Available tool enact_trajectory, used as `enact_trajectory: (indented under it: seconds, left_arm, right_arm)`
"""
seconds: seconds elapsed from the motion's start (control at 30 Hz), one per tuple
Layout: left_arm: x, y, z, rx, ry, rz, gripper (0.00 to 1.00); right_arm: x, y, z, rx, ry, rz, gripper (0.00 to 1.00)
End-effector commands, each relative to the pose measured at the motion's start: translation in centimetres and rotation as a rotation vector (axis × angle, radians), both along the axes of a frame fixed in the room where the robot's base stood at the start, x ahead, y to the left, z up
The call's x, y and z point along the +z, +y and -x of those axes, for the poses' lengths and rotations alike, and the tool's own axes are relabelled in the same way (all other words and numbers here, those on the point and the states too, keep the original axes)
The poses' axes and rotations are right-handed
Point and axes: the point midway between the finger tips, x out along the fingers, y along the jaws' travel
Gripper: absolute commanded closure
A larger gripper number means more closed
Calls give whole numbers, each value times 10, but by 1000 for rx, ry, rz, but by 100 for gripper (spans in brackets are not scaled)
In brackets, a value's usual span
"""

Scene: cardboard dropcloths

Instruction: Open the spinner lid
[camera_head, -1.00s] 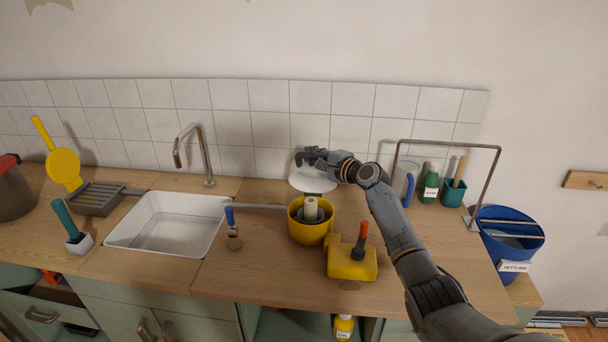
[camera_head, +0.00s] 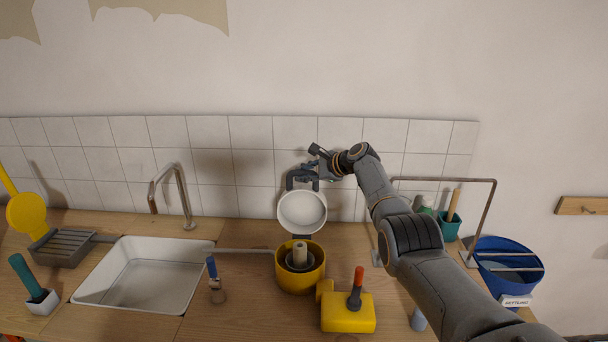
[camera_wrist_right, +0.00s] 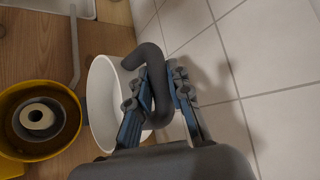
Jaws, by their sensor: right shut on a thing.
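The spinner is a yellow bowl (camera_head: 300,286) on the wooden counter, with a pale central post (camera_head: 299,254) inside. Its white round lid (camera_head: 302,212) stands raised behind the bowl, with its hollow underside facing the camera. A dark curved handle (camera_head: 289,180) is at the lid's upper edge. My right gripper (camera_head: 310,170) is shut on this handle. The wrist view shows the handle (camera_wrist_right: 157,75) between the fingers (camera_wrist_right: 155,95), beside the white lid (camera_wrist_right: 102,95). The yellow bowl (camera_wrist_right: 50,152) is open at the left there. My left gripper is in neither view.
A yellow block-like container (camera_head: 348,318) with an orange-topped handle stands right of the bowl. A blue-handled tool (camera_head: 214,280) stands left, near the white sink (camera_head: 140,275). The tiled wall (camera_head: 250,160) is close behind the lid. A blue bucket (camera_head: 508,265) is far right.

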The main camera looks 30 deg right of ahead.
Motion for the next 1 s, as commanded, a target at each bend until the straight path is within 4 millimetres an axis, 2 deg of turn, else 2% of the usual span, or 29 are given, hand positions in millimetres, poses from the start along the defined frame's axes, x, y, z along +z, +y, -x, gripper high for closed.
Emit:
enact_trajectory:
  seconds: [0.23, 0.27, 0.37, 0.77, 1.0]
  left_arm:
    - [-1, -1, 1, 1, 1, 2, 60]
    - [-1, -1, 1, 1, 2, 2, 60]
    - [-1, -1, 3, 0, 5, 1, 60]
    - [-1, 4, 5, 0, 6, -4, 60]
    - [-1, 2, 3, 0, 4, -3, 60]
  right_arm:
    - [0, 0, -1, -2, -4, 2, 100]
    - [0, -1, -1, -2, -3, 3, 78]
    - [0, -1, -1, -2, -3, 3, 58]
    - [0, -2, 1, -1, -3, 4, 58]
    - [6, -7, 12, -2, -5, 4, 58]
